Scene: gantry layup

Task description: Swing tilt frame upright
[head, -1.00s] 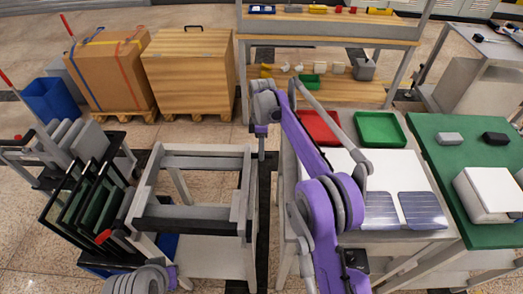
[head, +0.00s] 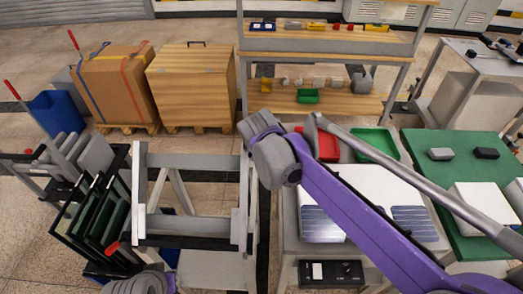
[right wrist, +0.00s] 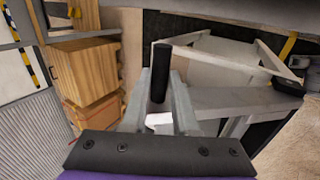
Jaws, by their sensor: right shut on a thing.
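The tilt frame (head: 190,225) is the grey rectangular frame on the stand left of centre in the head view. It has two side rails and a crossbar with a black strip along its near edge. It looks tilted up, though the exact angle is hard to tell. In the right wrist view, my right gripper (right wrist: 160,112) is shut on a black cylindrical handle (right wrist: 160,68). Grey bars show beside the fingers. In the head view my right arm reaches to the frame's right side, and its gripper is hidden there.
A rack of black-edged panels (head: 88,215) stands close at the frame's left. At right is a table with solar panels, a red tray (head: 325,146) and a green tray (head: 376,143). Wooden crates (head: 192,88) and a shelf bench (head: 330,40) stand behind.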

